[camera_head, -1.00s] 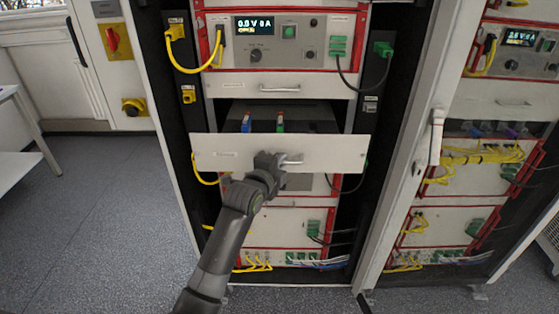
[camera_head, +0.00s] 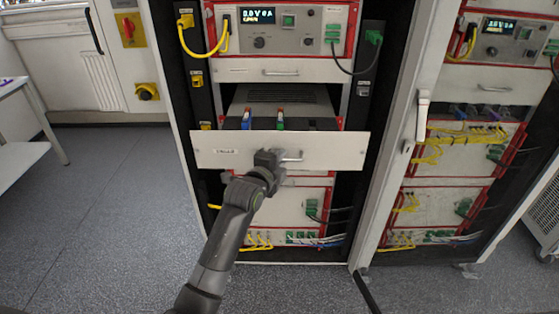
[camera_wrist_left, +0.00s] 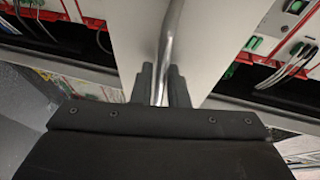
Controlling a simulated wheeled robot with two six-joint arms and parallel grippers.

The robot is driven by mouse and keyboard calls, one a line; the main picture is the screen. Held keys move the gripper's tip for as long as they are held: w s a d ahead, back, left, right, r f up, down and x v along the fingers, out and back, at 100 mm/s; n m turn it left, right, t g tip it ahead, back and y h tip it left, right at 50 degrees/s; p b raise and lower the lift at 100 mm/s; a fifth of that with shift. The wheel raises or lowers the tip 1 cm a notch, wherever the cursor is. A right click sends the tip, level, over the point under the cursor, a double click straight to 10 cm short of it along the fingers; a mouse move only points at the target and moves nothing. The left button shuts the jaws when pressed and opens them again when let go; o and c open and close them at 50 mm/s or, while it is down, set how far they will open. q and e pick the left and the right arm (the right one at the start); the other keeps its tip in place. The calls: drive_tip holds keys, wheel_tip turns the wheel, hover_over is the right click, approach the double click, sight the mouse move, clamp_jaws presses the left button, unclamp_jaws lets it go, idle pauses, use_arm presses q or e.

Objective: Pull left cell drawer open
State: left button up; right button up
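The left cell drawer (camera_head: 335,148) is pulled out of the left cabinet, its white front standing forward of the panels. Behind the front I see its dark inside with a blue clip (camera_head: 246,120) and a green clip (camera_head: 280,119). My left gripper (camera_head: 275,158) is at the metal drawer handle (camera_head: 293,156), in front of the drawer's middle. In the left wrist view the handle (camera_wrist_left: 171,40) runs between the two dark fingers of the gripper (camera_wrist_left: 161,85), which are closed around it. My right gripper is not in view.
A power unit (camera_head: 284,30) with a lit display and yellow and green plugs sits above the drawer. An open white cabinet door (camera_head: 408,130) stands to the right, by a second cabinet. Bare grey floor (camera_head: 110,210) lies to the left, with a white table (camera_head: 20,145) beyond.

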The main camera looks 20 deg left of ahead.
use_arm(q)
drive_tip(key=shift+s, duration=0.1)
drive_tip(key=b+v, duration=0.3)
drive_tip(key=v, duration=1.4)
drive_tip(key=shift+s+b, duration=0.15)
drive_tip(key=shift+b, duration=0.25)
